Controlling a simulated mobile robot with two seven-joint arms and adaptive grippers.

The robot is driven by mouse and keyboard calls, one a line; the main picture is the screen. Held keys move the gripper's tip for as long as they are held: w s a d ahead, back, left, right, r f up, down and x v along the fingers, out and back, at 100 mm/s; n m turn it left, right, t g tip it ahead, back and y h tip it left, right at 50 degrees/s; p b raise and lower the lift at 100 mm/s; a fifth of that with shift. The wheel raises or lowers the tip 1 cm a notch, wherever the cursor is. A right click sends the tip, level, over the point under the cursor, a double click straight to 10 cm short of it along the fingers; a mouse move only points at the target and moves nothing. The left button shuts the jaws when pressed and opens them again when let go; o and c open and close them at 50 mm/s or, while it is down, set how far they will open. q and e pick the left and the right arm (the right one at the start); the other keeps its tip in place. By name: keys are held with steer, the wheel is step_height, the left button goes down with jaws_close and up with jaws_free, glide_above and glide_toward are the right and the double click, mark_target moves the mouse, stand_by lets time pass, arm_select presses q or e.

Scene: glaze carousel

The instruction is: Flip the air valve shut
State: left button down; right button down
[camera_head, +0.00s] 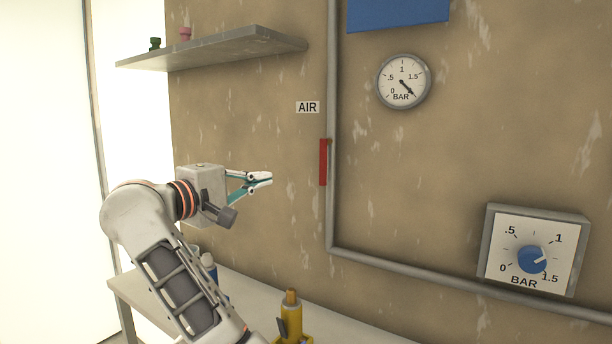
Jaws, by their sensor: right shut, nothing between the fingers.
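The air valve's red lever (323,162) sits on the grey vertical pipe (331,210), below and right of the "AIR" label (308,107). The lever points along the pipe, upright. My right gripper (268,179) is left of the lever, apart from it, with its fingertips together and nothing between them. It points to the right, towards the pipe. My left gripper is not in view.
A round pressure gauge (403,82) hangs upper right, and a square panel with a blue knob (532,259) lower right. A grey shelf (215,50) juts out upper left. Below, a table (345,332) holds a yellow tool (291,318) and bottles.

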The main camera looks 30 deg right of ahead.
arm_select(q)
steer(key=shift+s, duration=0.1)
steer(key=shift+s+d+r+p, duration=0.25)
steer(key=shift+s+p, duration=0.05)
steer(key=shift+p, duration=0.5)
arm_select(e)
steer(key=d, duration=1.1)
steer(key=shift+d, duration=0.35)
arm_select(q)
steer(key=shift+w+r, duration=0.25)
arm_select(e)
steer(key=shift+d, duration=0.1)
